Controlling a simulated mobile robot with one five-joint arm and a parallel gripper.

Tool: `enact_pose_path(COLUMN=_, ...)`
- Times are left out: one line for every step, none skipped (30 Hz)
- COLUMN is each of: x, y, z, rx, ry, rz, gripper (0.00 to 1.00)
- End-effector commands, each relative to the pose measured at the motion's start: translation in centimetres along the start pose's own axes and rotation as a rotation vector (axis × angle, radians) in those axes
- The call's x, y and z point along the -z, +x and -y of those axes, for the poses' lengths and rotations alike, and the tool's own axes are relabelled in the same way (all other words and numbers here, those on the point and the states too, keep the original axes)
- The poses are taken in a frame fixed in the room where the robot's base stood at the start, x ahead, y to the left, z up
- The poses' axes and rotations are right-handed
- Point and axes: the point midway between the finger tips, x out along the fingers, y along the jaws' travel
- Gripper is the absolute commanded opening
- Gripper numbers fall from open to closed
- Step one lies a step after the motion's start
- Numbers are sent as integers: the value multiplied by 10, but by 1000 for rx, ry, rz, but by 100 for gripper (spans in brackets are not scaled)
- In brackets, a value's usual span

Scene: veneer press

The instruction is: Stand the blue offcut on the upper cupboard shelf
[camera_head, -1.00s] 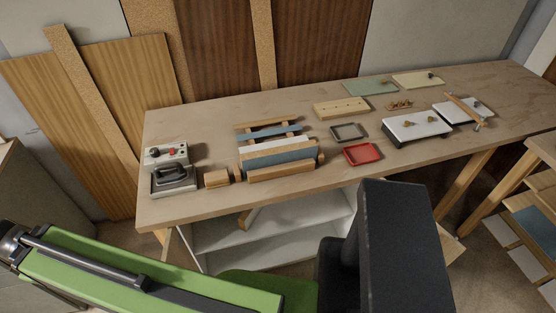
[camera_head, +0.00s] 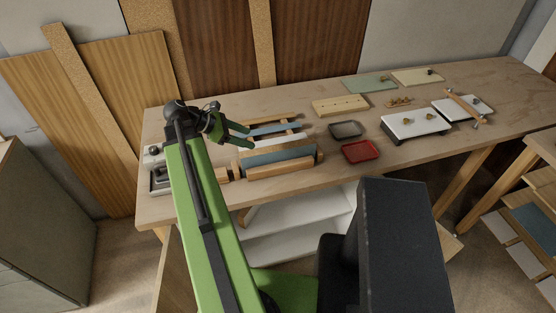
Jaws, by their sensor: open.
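My gripper (camera_head: 246,137) has green fingers and is open. It hangs over the left part of the bench, by the left end of a wooden rack (camera_head: 318,152). In the rack lies a wide blue-grey piece (camera_head: 282,155), with a narrower blue-grey strip (camera_head: 277,130) behind it and a white strip between them. I cannot tell which blue piece is the offcut. The gripper looks empty and partly covers the left ends of the strips. The white cupboard (camera_head: 305,218) stands below the bench; its shelves show in part, with my arm and body hiding the rest.
On the bench (camera_head: 430,160) are a red tray (camera_head: 361,151), a grey tray (camera_head: 346,130), a drilled wooden block (camera_head: 340,105) and white boards (camera_head: 415,124). An iron (camera_head: 160,180) is partly hidden by my arm. Another blue panel (camera_head: 541,219) lies low at right.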

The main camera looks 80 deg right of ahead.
Motion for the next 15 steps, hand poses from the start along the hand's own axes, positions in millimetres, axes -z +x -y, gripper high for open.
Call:
enact_pose_path(x=8, y=20, z=1, rx=3, ry=3, rz=0, gripper=58)
enact_pose_path(x=8, y=27, z=1, rx=2, ry=3, rz=0, gripper=58)
enact_pose_path(x=8, y=38, z=1, rx=3, ry=2, rz=-1, gripper=58)
enact_pose_path(x=8, y=45, z=1, rx=2, ry=2, rz=-1, gripper=58)
enact_pose_path(x=8, y=53, z=1, rx=2, ry=3, rz=-1, gripper=58)
enact_pose_path(x=8, y=62, z=1, rx=2, ry=3, rz=-1, gripper=58)
enact_pose_path(x=8, y=69, z=1, rx=2, ry=2, rz=-1, gripper=58)
enact_pose_path(x=7, y=75, z=1, rx=1, ry=2, rz=-1, gripper=58)
enact_pose_path(x=7, y=82, z=0, rx=0, ry=2, rz=-1, gripper=58)
enact_pose_path(x=6, y=86, z=0, rx=0, ry=2, rz=-1, gripper=58)
enact_pose_path(x=6, y=90, z=0, rx=0, ry=2, rz=-1, gripper=58)
enact_pose_path(x=5, y=94, z=0, rx=0, ry=2, rz=-1, gripper=58)
enact_pose_path(x=4, y=96, z=0, rx=-1, ry=1, rz=-1, gripper=58)
enact_pose_path(x=3, y=97, z=0, rx=-1, ry=1, rz=-1, gripper=58)
enact_pose_path(x=3, y=97, z=0, rx=-2, ry=0, rz=-1, gripper=58)
